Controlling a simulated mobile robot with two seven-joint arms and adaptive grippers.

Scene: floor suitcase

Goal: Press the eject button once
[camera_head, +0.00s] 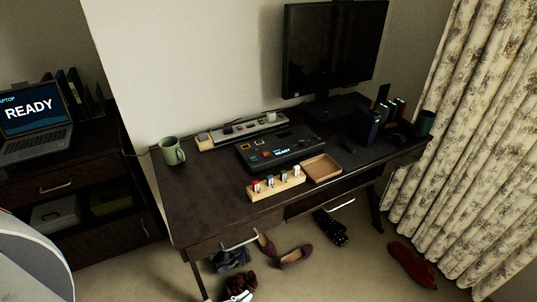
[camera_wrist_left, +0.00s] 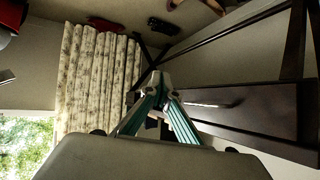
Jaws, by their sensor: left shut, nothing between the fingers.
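A dark console (camera_head: 267,158) lies on the desk below the monitor. It has several small buttons, some of them orange or red, and a small lit display that reads "READY". The button labels are too small to read, so I cannot tell which one is the eject button. My left gripper (camera_wrist_left: 158,84) shows in the left wrist view with its fingertips together and nothing between them. The dark desk drawer front with a metal handle (camera_wrist_left: 214,104) shows beyond it in that view. The console cannot be made out there. My right gripper is not in view.
A wooden block (camera_head: 276,187) holding several small sticks stands in front of the console, beside a wooden tray (camera_head: 321,168). A power strip (camera_head: 242,131) lies behind the console. A green mug (camera_head: 172,151) stands to the left. The desk's front left is clear. Shoes lie on the floor.

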